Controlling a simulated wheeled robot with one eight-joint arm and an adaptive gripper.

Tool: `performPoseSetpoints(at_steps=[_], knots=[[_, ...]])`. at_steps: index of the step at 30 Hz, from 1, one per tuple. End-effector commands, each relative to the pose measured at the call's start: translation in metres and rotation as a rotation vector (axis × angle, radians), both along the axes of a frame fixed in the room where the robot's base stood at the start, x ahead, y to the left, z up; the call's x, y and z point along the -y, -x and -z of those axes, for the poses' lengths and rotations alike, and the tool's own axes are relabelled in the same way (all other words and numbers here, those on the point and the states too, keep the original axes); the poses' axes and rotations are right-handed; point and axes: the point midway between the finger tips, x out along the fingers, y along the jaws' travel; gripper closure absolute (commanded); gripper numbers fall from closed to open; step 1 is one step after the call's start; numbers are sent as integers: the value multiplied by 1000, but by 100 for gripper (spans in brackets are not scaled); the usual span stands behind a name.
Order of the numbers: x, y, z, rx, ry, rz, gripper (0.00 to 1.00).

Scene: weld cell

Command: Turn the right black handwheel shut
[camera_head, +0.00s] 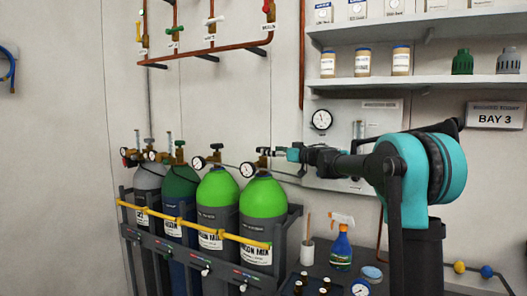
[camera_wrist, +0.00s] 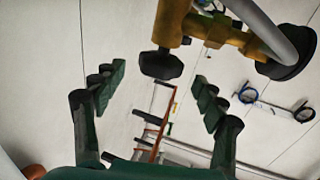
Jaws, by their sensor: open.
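Two bright green cylinders (camera_head: 218,190) stand at the right of the rack. The rightmost cylinder (camera_head: 262,195) has a brass valve with a gauge (camera_head: 247,169). In the wrist view my gripper (camera_wrist: 157,92) is open, fingers spread wide with nothing between the pads. A brass valve body (camera_wrist: 175,25) hangs into the top of that view with a black knob (camera_wrist: 162,65) ahead of the gap between the fingertips. I cannot tell whether this knob is the handwheel.
A grey and a dark green cylinder (camera_head: 180,187) stand to the left, behind a yellow strap (camera_head: 190,224). A wall panel with a gauge (camera_head: 321,119) is behind my arm. Shelves (camera_head: 430,82) are above right. A spray bottle (camera_head: 341,245) stands below my arm.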

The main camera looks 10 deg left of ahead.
Motion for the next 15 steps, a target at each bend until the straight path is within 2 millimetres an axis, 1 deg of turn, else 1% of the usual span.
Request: performPoseSetpoints(at_steps=[1, 6, 10, 15], knots=[[-9, -6, 0, 0, 0, -2, 28], [-30, -21, 0, 0, 0, -1, 28], [-39, -28, 0, 0, 0, 0, 28], [-44, -31, 0, 0, 0, 0, 28]])
